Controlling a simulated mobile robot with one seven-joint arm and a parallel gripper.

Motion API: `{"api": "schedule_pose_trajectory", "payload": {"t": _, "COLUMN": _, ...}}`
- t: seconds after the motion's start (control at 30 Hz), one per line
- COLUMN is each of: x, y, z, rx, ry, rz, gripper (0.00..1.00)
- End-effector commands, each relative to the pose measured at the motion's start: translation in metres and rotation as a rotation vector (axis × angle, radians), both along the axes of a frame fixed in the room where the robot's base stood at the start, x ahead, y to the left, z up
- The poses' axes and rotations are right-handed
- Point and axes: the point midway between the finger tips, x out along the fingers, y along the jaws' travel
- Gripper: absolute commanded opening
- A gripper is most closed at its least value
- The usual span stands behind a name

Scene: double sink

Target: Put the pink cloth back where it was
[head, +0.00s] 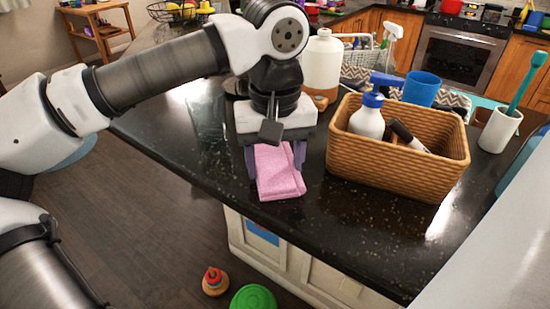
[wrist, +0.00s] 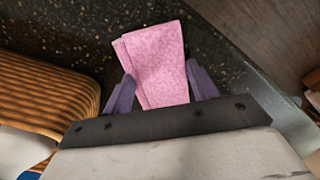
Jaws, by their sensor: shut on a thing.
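The pink cloth (head: 277,172) is folded into a rectangle at the front edge of the dark counter, left of the wicker basket. My gripper (head: 276,170) points down over it, with a purple finger on each side, shut on the cloth. In the wrist view the cloth (wrist: 158,62) sits between the two fingers (wrist: 161,92) and extends beyond their tips. I cannot tell whether the cloth rests on the counter or is slightly raised. Its rear end is hidden under my gripper.
The wicker basket (head: 385,168) stands close at the right, holding a blue-topped bottle (head: 367,122). A white cup with a teal brush (head: 500,130) is at the far right.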

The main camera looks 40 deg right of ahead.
Motion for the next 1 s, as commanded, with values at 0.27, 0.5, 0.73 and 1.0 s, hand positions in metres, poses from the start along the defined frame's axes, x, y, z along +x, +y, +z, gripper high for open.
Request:
{"api": "schedule_pose_trajectory", "payload": {"t": 0.27, "x": 0.000, "y": 0.000, "z": -0.002, "rx": 0.000, "ry": 0.000, "rz": 0.000, "gripper": 0.80}}
{"api": "schedule_pose_trajectory", "payload": {"t": 0.5, "x": 0.000, "y": 0.000, "z": 0.000, "rx": 0.000, "ry": 0.000, "rz": 0.000, "gripper": 0.80}}
{"api": "schedule_pose_trajectory", "payload": {"t": 0.73, "x": 0.000, "y": -0.001, "z": 0.026, "rx": -0.001, "ry": -0.003, "rz": 0.001, "gripper": 0.80}}
{"api": "schedule_pose_trajectory", "payload": {"t": 1.0, "x": 0.000, "y": -0.001, "z": 0.085, "rx": -0.002, "ry": -0.001, "rz": 0.000, "gripper": 0.80}}
